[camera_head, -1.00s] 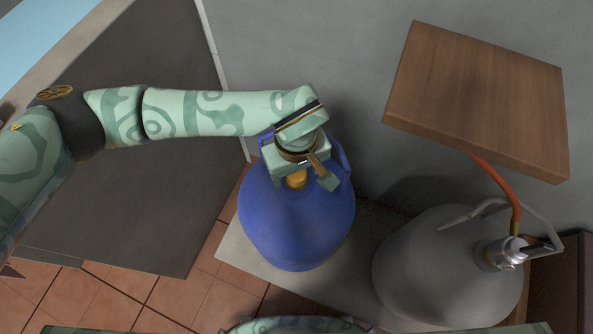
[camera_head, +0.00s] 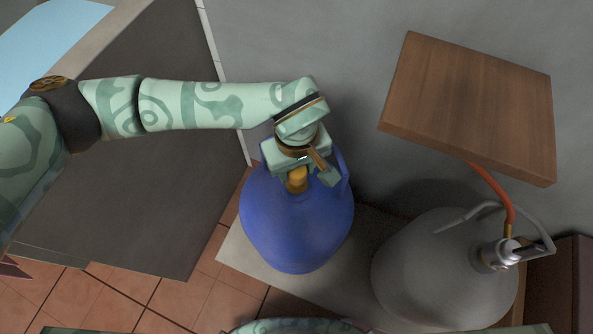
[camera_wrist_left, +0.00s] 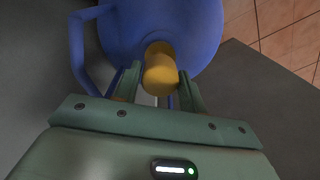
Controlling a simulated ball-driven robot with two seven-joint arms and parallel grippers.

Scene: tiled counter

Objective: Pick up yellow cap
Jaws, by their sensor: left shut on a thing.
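The yellow cap (camera_head: 297,180) is at the top of a blue gas cylinder (camera_head: 295,230) in the head view. In the left wrist view the cap (camera_wrist_left: 160,74) sits between the two fingers, in front of the blue cylinder's (camera_wrist_left: 195,25) round neck opening. My left gripper (camera_head: 303,172) reaches over the cylinder from the left and is shut on the cap. The cap seems to stand slightly clear of the neck, but the gap is hard to judge. My right gripper is not in view.
The blue cylinder has a side handle (camera_wrist_left: 77,50). A grey cylinder (camera_head: 440,265) with a valve (camera_head: 497,254) and orange hose (camera_head: 493,190) stands to the right. A wooden board (camera_head: 470,105) is at upper right. A grey wall stands behind; tiled floor (camera_head: 120,295) shows at lower left.

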